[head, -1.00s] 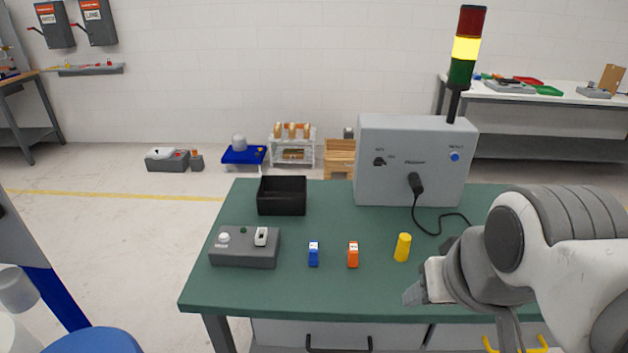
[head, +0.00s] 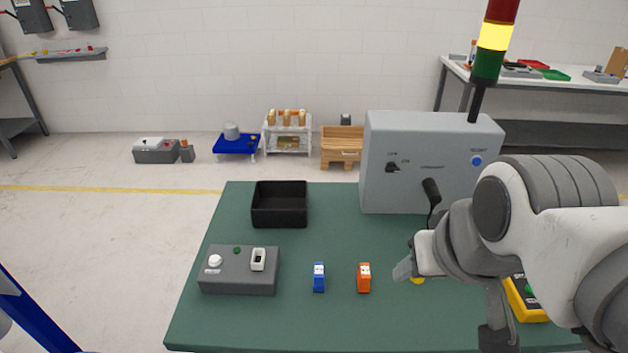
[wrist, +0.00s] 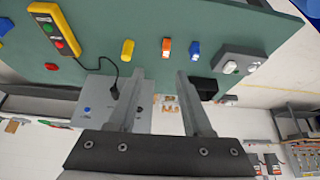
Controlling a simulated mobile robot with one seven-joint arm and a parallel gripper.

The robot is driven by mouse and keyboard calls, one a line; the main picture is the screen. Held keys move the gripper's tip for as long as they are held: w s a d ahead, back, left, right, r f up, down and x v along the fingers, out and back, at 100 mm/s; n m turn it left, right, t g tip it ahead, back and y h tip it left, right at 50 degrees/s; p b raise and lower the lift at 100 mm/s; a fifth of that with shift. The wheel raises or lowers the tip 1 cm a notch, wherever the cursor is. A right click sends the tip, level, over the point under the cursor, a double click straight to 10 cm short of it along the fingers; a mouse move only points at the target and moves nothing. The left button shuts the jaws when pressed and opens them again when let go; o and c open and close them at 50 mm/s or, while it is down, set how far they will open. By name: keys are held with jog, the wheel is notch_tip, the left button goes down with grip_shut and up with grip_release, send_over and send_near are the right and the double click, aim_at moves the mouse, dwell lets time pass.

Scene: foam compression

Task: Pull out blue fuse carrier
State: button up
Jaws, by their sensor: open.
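The blue fuse carrier (head: 319,277) stands upright on the green table, right of a grey box with a white socket (head: 258,260). It also shows in the wrist view (wrist: 193,50). An orange carrier (head: 364,278) stands just to its right, apart from it. My gripper (head: 404,270) is right of both in the head view, and the arm hides part of the table's right side. In the wrist view my gripper (wrist: 159,73) is open with nothing between its fingers. The blue carrier is apart from the fingers.
A black bin (head: 280,204) and a grey cabinet (head: 420,150) with a cable and light tower stand behind. A yellow pendant (head: 522,300) lies at right. The table front, left of my arm, is clear.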

jog(key=shift+o, duration=0.2)
jog(key=shift+s, duration=0.1)
jog(key=shift+o, duration=2.4)
jog(key=shift+w+r, duration=0.2)
jog(key=shift+w, duration=0.1)
jog(key=w+n+p, duration=0.1)
jog(key=w, duration=0.1)
jog(key=w+a+n+g+p, duration=0.1)
jog(key=w+n, duration=0.1)
jog(key=w+n+p, duration=0.1)
jog(key=w+p, duration=0.1)
jog(key=shift+w+a+r+g+h, duration=0.15)
jog(key=shift+w+r+g+h, duration=0.05)
jog(key=shift+r+g+h, duration=0.1)
jog(key=w+a+f+n+g+p, duration=0.1)
jog(key=w+a+f+n+p, duration=0.2)
jog(key=w+f+n, duration=0.1)
jog(key=w+a+f+n+g+p, duration=0.1)
jog(key=w+a+f+n+p, duration=0.2)
jog(key=w+a+f+n, duration=0.1)
jog(key=w+a+f+n+g+p, duration=0.2)
jog(key=w+a+f+n, duration=0.1)
jog(key=a+f+n, duration=0.1)
jog(key=shift+w+a+f+n+p, duration=0.1)
jog(key=shift+w+f+n+p, duration=0.1)
jog(key=shift+f+n, duration=0.35)
jog(key=shift+w+f+n+p, duration=0.2)
jog(key=shift+f+n, duration=0.05)
jog(key=shift+f, duration=0.5)
